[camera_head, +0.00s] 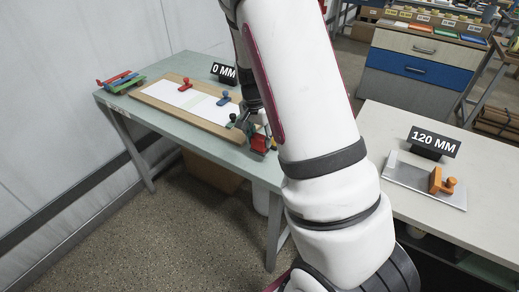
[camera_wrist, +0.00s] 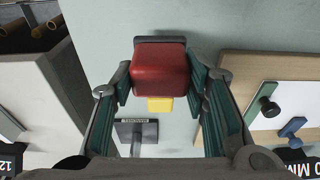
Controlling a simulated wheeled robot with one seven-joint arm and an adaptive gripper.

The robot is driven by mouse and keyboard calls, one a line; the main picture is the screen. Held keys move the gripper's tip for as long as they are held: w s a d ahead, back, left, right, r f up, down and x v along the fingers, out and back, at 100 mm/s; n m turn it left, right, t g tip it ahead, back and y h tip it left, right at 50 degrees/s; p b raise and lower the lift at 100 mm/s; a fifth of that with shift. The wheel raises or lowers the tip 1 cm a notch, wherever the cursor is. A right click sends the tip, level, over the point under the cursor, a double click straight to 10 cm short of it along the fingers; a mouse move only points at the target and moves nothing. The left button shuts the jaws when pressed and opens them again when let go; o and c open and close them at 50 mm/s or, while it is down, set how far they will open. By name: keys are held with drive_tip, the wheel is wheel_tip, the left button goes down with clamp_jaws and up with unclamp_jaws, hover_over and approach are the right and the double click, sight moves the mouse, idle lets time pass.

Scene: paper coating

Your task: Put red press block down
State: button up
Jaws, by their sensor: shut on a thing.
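The red press block (camera_wrist: 160,72) is between the two fingers of my gripper (camera_wrist: 160,90) in the wrist view. The fingers are shut on it. A small yellow piece (camera_wrist: 160,104) shows just below it. In the head view the red block (camera_head: 260,143) and my gripper (camera_head: 257,128) are near the front right corner of the green table (camera_head: 225,147), partly hidden by my arm. Whether the block touches the table cannot be told.
A "0 MM" sign (camera_head: 224,72) stands behind. The right table (camera_head: 490,160) holds a metal plate (camera_head: 410,175) with an orange block (camera_head: 436,181).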

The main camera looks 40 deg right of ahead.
sight(259, 148)
drive_tip(key=shift+f, duration=2.15)
drive_tip(key=shift+f, duration=0.15)
drive_tip(key=o, duration=1.2)
wheel_tip(259, 148, up, 12)
drive_tip(key=a, duration=0.2)
drive_tip(key=s+a+r+n+t+y, duration=0.2)
drive_tip(key=s+a+r+n, duration=0.4)
drive_tip(key=s+a+r, duration=0.5)
drive_tip(key=s+a+r+n, duration=0.2)
drive_tip(key=s, duration=0.2)
drive_tip(key=s+a+r+n+t, duration=0.1)
drive_tip(key=s+a+n, duration=0.1)
drive_tip(key=s+n, duration=0.1)
drive_tip(key=s+a+r+n+t, duration=0.1)
drive_tip(key=s+a+r+n, duration=0.1)
drive_tip(key=s, duration=0.3)
drive_tip(key=shift+a+r+n, duration=0.3)
drive_tip(key=shift+a+n, duration=0.05)
drive_tip(key=shift+n, duration=0.15)
